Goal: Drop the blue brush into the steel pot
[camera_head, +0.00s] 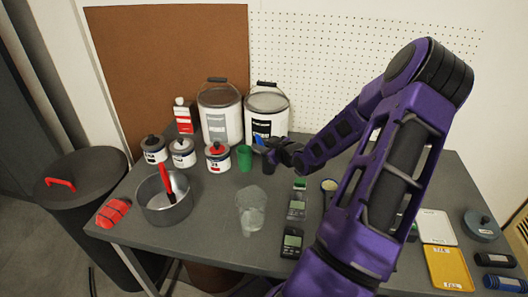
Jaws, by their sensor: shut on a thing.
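The steel pot (151,208) stands at the left of the grey table, open at the top. A red-handled thing (167,184) shows at the pot; I cannot tell whether it is its handle or a separate item. My gripper (266,150) is at the back middle of the table, in front of the paint buckets and to the right of the pot. It is shut on a small blue thing, which appears to be the blue brush (258,143). Most of the brush is hidden or too small to make out.
A green cup (244,158) stands beside my gripper. Several paint tins, one a red-labelled tin (218,158), stand behind the pot. A clear container (251,211) stands right of the pot, and a red cloth-like item (113,212) lies left of it. Handheld devices (292,243) lie near the front.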

